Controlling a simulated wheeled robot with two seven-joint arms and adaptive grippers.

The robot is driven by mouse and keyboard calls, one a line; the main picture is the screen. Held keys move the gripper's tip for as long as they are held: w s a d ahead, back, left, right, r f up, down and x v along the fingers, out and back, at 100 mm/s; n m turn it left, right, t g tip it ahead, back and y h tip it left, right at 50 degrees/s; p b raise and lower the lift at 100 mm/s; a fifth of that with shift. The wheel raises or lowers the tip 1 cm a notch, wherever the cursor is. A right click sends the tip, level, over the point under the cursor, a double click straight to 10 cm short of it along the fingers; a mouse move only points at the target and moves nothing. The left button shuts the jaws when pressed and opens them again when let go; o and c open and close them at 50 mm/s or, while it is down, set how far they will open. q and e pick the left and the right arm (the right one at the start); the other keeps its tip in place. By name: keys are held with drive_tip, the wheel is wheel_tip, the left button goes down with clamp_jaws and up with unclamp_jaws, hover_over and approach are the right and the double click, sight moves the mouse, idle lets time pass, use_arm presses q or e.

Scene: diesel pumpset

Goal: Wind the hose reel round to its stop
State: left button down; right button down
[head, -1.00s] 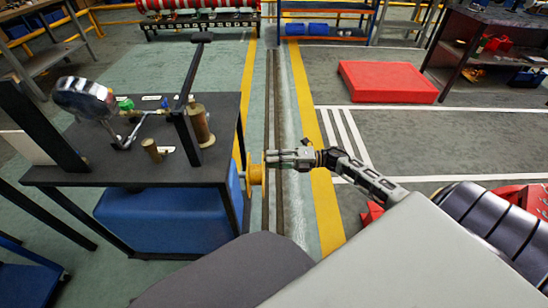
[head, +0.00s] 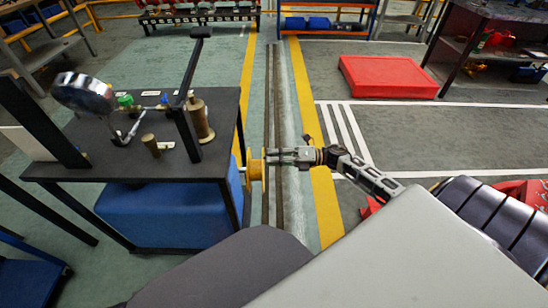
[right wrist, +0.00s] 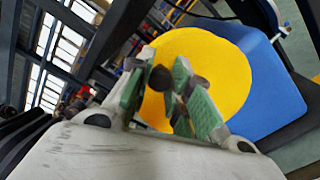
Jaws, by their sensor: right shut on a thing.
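The hose reel (head: 255,170) is a yellow drum on the right side of the dark table, its axis pointing sideways. In the right wrist view its face is a large yellow disc (right wrist: 228,68) with a dark handle knob (right wrist: 161,78) in front of it. My right gripper (head: 273,157) reaches the reel from the right. In the right wrist view its green-padded fingers (right wrist: 172,88) are closed around the knob, partly hiding it. My left gripper is not in view.
The dark table (head: 120,165) carries a round gauge (head: 83,93), brass cylinders (head: 199,118) and upright black bars. A blue tank (head: 165,215) sits under it. The floor right of the reel is clear.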

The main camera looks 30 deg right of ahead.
drive_tip(key=c, duration=1.3)
unclamp_jaws()
drive_tip(key=shift+o, duration=0.2)
drive_tip(key=v, duration=1.2)
drive_tip(key=shift+d, duration=0.1)
